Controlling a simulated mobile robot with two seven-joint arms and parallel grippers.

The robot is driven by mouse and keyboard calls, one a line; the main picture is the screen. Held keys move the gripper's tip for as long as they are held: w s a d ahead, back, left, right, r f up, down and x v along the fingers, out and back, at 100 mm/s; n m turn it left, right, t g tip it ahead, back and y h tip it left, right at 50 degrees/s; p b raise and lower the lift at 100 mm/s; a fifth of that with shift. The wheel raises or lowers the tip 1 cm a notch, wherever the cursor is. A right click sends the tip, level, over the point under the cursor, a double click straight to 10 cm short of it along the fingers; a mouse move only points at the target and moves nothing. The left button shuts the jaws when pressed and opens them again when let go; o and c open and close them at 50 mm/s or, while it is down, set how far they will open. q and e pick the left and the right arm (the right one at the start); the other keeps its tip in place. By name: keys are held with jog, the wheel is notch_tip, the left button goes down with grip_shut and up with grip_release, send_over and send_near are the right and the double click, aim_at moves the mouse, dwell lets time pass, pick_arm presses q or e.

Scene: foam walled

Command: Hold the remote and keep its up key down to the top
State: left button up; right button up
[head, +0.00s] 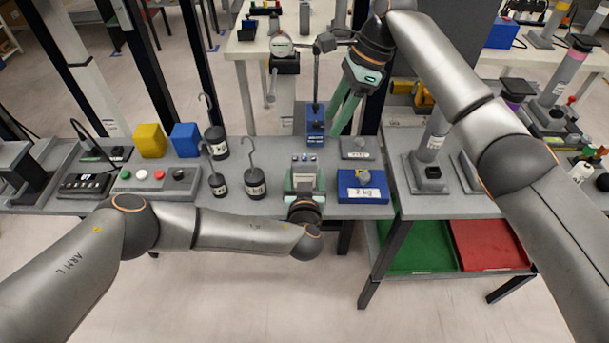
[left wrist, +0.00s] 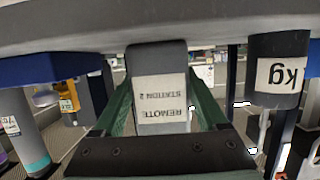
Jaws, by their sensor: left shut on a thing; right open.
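The remote (head: 304,159) is a small grey box with small keys on top, at the middle of the table's front edge. In the left wrist view the remote (left wrist: 160,88) shows a white label reading REMOTE STATION 2 between green fingers. My left gripper (head: 304,180) is shut on it. I cannot tell the up key from the others, and no finger shows on the keys. My right gripper (head: 344,114) is open and empty, with its fingers pointing down behind and right of the remote, beside a blue-based stand (head: 315,122) with a thin dark post.
Left of the remote stand black hook weights (head: 255,182), a button box (head: 157,178), and yellow (head: 150,140) and blue (head: 186,139) blocks. A blue 2 kg box (head: 362,188) sits close to its right. A grey post with a round dial (head: 281,45) stands behind.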

pick_arm(q)
jog(key=c, duration=0.5)
pick_arm(e)
grip_shut()
dwell(1.4)
